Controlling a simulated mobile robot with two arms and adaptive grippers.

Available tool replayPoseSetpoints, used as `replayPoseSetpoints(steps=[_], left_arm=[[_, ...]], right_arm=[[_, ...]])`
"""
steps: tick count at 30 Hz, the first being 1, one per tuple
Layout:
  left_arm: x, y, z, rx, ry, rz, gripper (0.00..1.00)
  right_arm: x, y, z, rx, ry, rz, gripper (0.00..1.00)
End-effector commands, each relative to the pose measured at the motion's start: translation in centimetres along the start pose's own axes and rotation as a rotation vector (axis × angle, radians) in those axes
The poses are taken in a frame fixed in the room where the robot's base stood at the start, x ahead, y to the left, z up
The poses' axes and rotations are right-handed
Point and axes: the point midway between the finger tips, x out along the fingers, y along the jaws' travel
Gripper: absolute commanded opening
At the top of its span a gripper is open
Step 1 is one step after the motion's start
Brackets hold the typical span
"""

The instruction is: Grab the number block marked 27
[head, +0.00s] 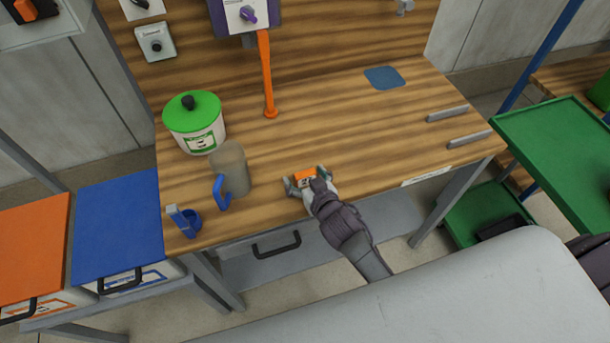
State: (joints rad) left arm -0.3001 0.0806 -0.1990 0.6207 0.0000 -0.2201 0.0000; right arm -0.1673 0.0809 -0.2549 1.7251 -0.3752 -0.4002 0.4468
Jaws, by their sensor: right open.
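A small orange block (305,177) lies on the wooden bench top near its front edge. It has a pale label with dark marks that are too small to read for certain. My right gripper (307,178) is at the block, its fingers open on either side of it. The palm side hides part of the block, and I cannot tell whether the fingers touch it. My left gripper is not in view.
A clouded jug (229,168) with a blue handle, a blue holder (187,221) and a green-lidded tub (195,123) stand left on the bench (345,125). An orange lever (267,75) rises behind the block. A blue pad (384,78) lies back right. The bench's middle right is clear.

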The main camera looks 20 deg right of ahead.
Motion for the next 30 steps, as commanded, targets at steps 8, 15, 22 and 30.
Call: replayPoseSetpoints(steps=[8, 15, 22, 30], left_arm=[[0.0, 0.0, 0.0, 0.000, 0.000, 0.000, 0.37], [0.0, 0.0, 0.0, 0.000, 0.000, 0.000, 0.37], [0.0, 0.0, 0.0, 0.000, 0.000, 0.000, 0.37], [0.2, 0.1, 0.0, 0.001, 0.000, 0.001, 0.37]], right_arm=[[0.0, 0.0, 0.0, 0.000, 0.000, 0.000, 0.70], [0.0, 0.0, 0.0, 0.000, 0.000, 0.000, 0.30], [0.0, 0.0, 0.0, 0.000, 0.000, 0.000, 0.26], [-0.7, 0.0, -1.7, -0.002, 0.004, 0.000, 0.26]])
